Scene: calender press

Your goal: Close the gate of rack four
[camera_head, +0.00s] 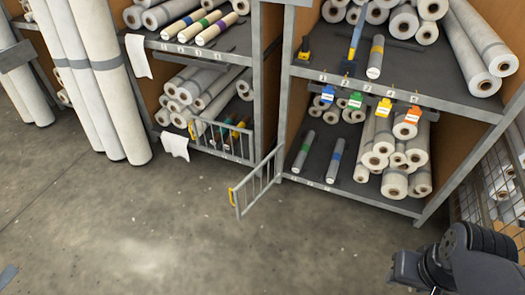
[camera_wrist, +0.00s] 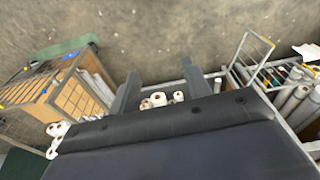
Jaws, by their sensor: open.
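An open barred gate (camera_head: 257,184) stands swung out over the floor from the left post of the right rack (camera_head: 400,200). Its yellow handle (camera_head: 232,197) is on the free end. A second barred gate (camera_head: 226,139) lies across the lower bay of the left rack (camera_head: 205,55). I cannot read which rack is number four. A barred gate with a yellow bar also shows in the wrist view (camera_wrist: 249,58), right of my gripper. My gripper (camera_wrist: 161,84) is open, its two dark fingers apart and clear of the gate. Its fingertips are not clear in the head view.
White rolls (camera_head: 395,150) fill the right rack, with coloured tags (camera_head: 384,107) along its shelf edge. Tall rolls (camera_head: 95,75) lean at the left. White paper sheets (camera_head: 175,145) hang from the left rack. A wire mesh (camera_head: 495,180) stands at the right. The floor (camera_head: 170,230) in front is clear.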

